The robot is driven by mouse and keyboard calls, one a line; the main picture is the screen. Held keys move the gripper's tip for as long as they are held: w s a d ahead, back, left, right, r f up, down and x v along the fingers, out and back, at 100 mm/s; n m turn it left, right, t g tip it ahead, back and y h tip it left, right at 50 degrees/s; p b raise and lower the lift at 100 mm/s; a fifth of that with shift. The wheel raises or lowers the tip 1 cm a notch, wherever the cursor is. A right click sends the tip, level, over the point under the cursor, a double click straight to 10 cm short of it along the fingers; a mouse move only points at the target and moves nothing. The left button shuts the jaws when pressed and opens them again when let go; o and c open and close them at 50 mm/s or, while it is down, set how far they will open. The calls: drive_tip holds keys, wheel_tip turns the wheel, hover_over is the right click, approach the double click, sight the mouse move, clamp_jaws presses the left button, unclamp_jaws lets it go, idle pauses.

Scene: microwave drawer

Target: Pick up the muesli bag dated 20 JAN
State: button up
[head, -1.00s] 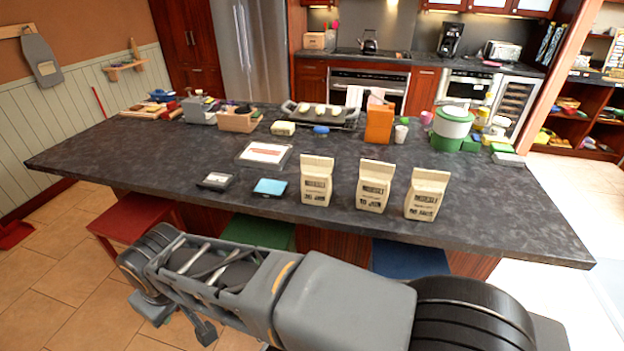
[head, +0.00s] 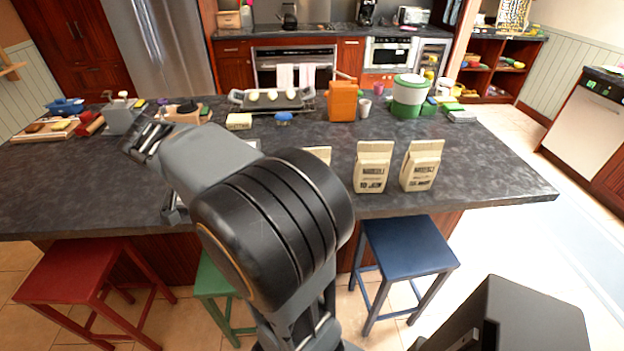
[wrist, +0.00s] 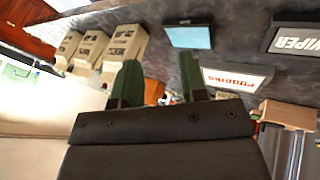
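Three cream muesli bags stand upright in a row near the front edge of the dark counter (head: 490,175). In the head view my arm hides most of the left bag (head: 319,153); its date is covered. The middle bag (head: 373,168) seems to read 10 JAN. The right bag's (head: 421,166) date is too blurred to read. In the wrist view the bags appear at the upper left, with the left bag (wrist: 123,46) nearest the fingers. My gripper (wrist: 158,78) is open and empty, its two green-dark fingers apart. I cannot make out the fingers clearly in the head view.
The wrist view shows a light-blue flat box (wrist: 188,37), a PUDDING box (wrist: 236,77) and a VIPER box (wrist: 297,38). An orange container (head: 342,101) and a green-white canister (head: 409,95) stand behind the bags. Red (head: 80,268) and blue (head: 408,245) stools stand in front.

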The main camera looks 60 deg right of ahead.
drive_tip(key=w+d+r+m+g+h, duration=0.1)
drive_tip(key=d+r+m+g+h, duration=0.25)
drive_tip(key=d+m+g, duration=0.8)
drive_tip(key=shift+s+d+f+m+t+y+p, duration=0.25)
drive_tip(key=shift+s+d+f+m+t, duration=0.4)
drive_tip(key=shift+s+d, duration=1.15)
drive_tip(key=shift+s+d+f+m+t+y+p, duration=0.1)
drive_tip(key=shift+s+d+f+m+t+p, duration=0.5)
drive_tip(key=shift+s+d, duration=1.2)
drive_tip(key=shift+s+d+f+m+t+y+p, duration=0.1)
drive_tip(key=shift+s+d+f+m+t, duration=0.3)
drive_tip(key=shift+s+d+f+m, duration=1.3)
drive_tip(key=shift+w+d+r+n, duration=0.4)
drive_tip(key=shift+d+r+n, duration=0.15)
drive_tip(key=shift+r+n, duration=0.3)
drive_tip(key=shift+c, duration=0.4)
clamp_jaws()
